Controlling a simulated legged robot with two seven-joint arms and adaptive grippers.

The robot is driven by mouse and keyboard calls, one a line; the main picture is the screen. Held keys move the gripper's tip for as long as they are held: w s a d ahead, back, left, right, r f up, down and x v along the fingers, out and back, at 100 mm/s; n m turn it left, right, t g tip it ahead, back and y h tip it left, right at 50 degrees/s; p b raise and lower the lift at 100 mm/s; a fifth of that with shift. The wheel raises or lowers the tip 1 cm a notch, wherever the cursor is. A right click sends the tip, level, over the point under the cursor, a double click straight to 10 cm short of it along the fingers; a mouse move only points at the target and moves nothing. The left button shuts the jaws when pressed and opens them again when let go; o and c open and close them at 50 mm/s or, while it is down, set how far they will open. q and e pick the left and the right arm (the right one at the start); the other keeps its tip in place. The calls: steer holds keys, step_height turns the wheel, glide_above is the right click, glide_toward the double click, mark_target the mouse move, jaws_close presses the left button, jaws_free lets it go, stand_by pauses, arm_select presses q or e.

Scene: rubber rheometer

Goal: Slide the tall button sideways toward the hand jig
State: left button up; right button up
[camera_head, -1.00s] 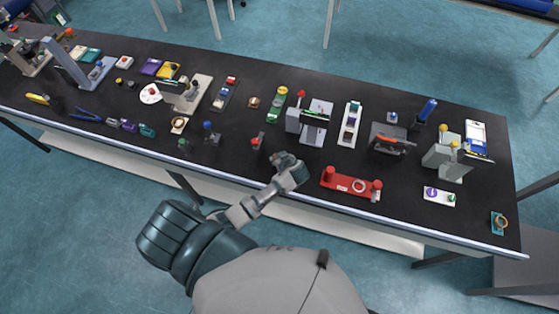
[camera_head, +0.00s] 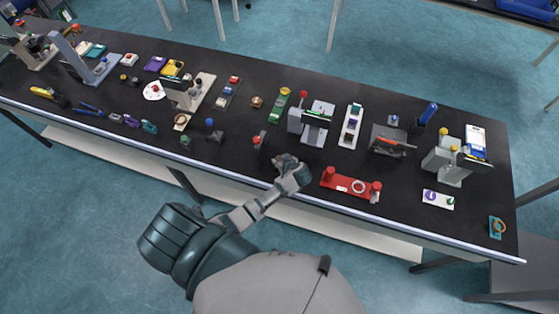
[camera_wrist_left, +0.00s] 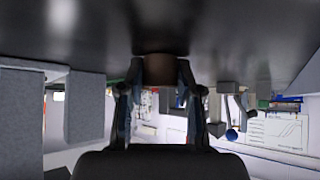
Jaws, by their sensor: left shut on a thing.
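In the left wrist view, which looks upside down with the dark bench top above, a short brown cylinder (camera_wrist_left: 160,68) stands against the bench between my fingers; I take it as the tall button. My left gripper (camera_wrist_left: 158,95) is shut on its sides. In the head view my left gripper (camera_head: 283,161) is low over the front half of the bench, and the held piece is mostly hidden by it. A red jig (camera_head: 350,186) with two upright red posts lies just right of the gripper, apart from it; I cannot tell surely whether it is the hand jig. My right gripper is not in view.
A red-topped dark piece (camera_head: 257,140) stands close left of the gripper. A grey device (camera_head: 312,122) is behind it. The bench's front edge (camera_head: 235,178) is near. A narrow bare strip lies between gripper and red jig.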

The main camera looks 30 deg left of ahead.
mark_target(271, 155)
arm_select(q)
steer(key=shift+d+r, duration=0.1)
steer(key=shift+d, duration=0.05)
steer(key=shift+w+a, duration=0.1)
steer(key=shift+a, duration=0.25)
steer(key=shift+a+f, duration=0.15)
steer(key=shift+a, duration=0.45)
steer(key=shift+a+f, duration=0.15)
steer(key=shift+a, duration=0.7)
steer(key=shift+d+r, duration=0.2)
steer(key=shift+d, duration=0.5)
steer(key=o, duration=0.9)
steer(key=shift+d, duration=0.15)
steer(key=shift+c, duration=0.2)
steer(key=o, duration=0.3)
steer(key=shift+a, duration=0.9)
steer(key=shift+v, duration=5.6)
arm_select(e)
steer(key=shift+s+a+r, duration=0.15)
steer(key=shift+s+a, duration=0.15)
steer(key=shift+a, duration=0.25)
